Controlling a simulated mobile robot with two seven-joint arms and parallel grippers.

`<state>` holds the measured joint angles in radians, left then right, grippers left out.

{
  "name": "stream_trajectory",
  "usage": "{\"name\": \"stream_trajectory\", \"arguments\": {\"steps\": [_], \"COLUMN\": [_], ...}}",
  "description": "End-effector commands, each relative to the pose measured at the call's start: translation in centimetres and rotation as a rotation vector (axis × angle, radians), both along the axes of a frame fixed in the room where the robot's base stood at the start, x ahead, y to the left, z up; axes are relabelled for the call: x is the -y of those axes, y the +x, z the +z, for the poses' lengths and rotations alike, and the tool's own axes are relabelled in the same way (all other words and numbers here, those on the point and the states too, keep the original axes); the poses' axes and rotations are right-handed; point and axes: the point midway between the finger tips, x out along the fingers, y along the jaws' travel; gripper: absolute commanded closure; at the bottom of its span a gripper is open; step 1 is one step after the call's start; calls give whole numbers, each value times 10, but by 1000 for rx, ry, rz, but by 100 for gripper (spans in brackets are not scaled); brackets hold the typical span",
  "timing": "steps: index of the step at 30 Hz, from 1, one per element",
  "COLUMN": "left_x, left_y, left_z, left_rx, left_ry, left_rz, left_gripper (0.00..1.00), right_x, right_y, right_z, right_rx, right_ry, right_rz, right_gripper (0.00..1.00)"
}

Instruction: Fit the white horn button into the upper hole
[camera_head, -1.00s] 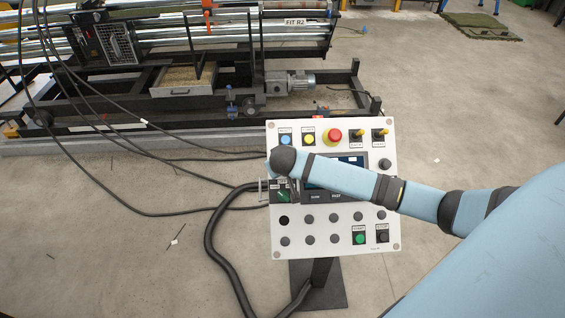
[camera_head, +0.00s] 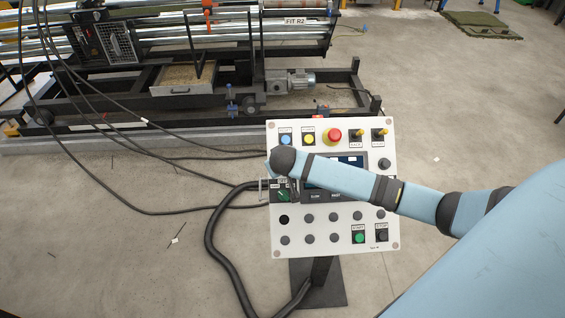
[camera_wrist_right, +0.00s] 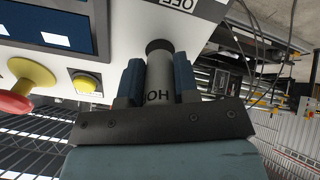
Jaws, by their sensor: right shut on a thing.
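The right wrist view shows my right gripper (camera_wrist_right: 160,85) with its two blue fingers shut on a grey-white cylinder lettered "HO", the horn button (camera_wrist_right: 159,72). A dark round end (camera_wrist_right: 158,46) of the button meets the panel face or lies very close to it; I cannot tell whether it sits in a hole. In the head view my right arm crosses the control panel (camera_head: 300,262), and its wrist hides the gripper, the button and the spot in front of them. A very dark round spot (camera_head: 284,219) shows lower on the panel's left side. My left gripper is not in view.
The panel carries a blue button (camera_head: 285,140), a yellow button (camera_head: 308,138), a red emergency stop (camera_head: 334,135), a green switch (camera_head: 283,196) and a green start button (camera_head: 359,238). A thick black cable (camera_head: 215,250) runs at the left. A roller machine (camera_head: 190,75) stands behind.

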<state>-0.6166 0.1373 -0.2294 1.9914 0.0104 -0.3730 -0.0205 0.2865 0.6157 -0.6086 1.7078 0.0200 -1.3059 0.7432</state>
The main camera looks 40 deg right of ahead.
Motion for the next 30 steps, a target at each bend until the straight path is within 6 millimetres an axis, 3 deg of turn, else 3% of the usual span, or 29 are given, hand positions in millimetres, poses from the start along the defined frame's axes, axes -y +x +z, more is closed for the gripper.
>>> {"name": "stream_trajectory", "arguments": {"steps": [30], "left_x": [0], "left_y": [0], "left_z": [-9], "left_rx": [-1], "left_ry": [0], "left_rz": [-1], "left_gripper": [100], "right_x": [7], "right_y": [10], "right_z": [-15], "right_rx": [0], "right_ry": [-1], "right_rz": [-1], "right_gripper": [99]}}
